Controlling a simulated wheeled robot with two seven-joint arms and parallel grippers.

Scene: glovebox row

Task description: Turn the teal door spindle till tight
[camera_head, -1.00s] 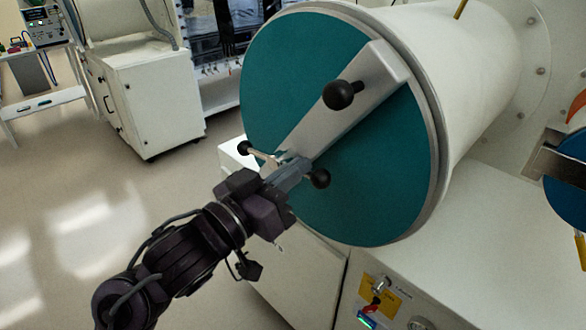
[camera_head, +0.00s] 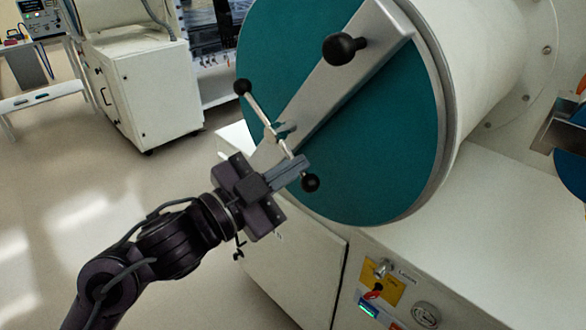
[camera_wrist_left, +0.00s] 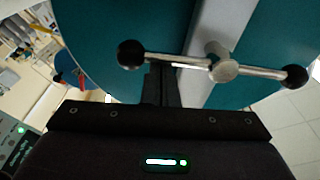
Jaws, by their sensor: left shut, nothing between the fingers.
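The teal door (camera_head: 390,150) is a round disc on a white cylinder, crossed by a pale grey beam (camera_head: 345,75). The spindle (camera_head: 262,115) is a metal crossbar on a hub at the beam's lower part, with a black ball at each end. The bar slants from upper left to lower right. My left gripper (camera_head: 303,164) is shut and empty, its fingertips beside the bar's lower end near the lower ball. In the left wrist view the fingers (camera_wrist_left: 160,82) are together beside the spindle bar (camera_wrist_left: 180,62); contact is unclear. My right gripper is not in view.
A black knob (camera_head: 340,48) sticks out from the beam. Below the door is a white cabinet (camera_head: 480,240) with a yellow-labelled key switch (camera_head: 380,285). Another white cabinet (camera_head: 150,85) and a table (camera_head: 45,97) stand behind. Floor at the left is clear.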

